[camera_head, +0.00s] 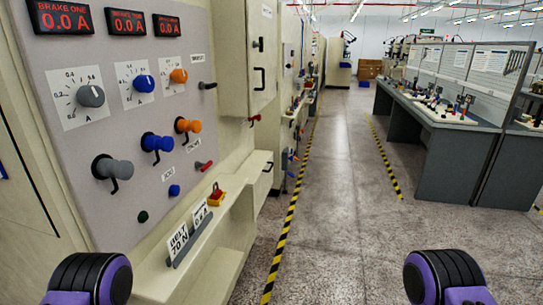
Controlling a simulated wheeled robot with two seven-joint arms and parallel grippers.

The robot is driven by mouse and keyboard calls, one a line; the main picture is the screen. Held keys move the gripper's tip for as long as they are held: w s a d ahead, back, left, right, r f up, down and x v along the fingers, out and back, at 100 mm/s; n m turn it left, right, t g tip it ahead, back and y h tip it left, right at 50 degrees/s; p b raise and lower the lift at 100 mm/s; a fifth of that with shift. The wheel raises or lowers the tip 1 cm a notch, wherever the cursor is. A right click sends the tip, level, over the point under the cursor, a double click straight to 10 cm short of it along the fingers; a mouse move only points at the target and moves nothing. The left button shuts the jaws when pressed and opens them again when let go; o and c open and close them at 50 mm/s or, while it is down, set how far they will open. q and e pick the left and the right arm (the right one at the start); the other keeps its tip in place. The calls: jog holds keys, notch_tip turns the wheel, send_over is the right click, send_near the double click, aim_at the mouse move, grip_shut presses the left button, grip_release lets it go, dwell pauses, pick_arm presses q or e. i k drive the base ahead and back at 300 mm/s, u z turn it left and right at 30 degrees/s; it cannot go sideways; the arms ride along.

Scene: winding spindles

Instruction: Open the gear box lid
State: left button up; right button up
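A cream box with a closed front door (269,58) stands out from the machine wall at upper centre. It has a black handle (260,78) and a small black latch (258,44). Its label is too small to read, so I cannot tell if this is the gear box lid. A lower cream compartment (256,190) has another dark handle (267,167). Purple and black parts of my left and right arms show at the bottom corners. Neither gripper shows in this view.
A control panel (65,140) with dials, knobs and red displays fills the left. A ledge (160,280) with a "BELT 70 N" sign (180,240) juts out below it. Yellow-black floor tape (292,205) borders a clear aisle. A grey workbench (450,155) stands at right.

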aim_at(252, 168)
jog(key=z, duration=0.65)
jog(key=i, duration=2.05)
jog(key=u, duration=0.1)
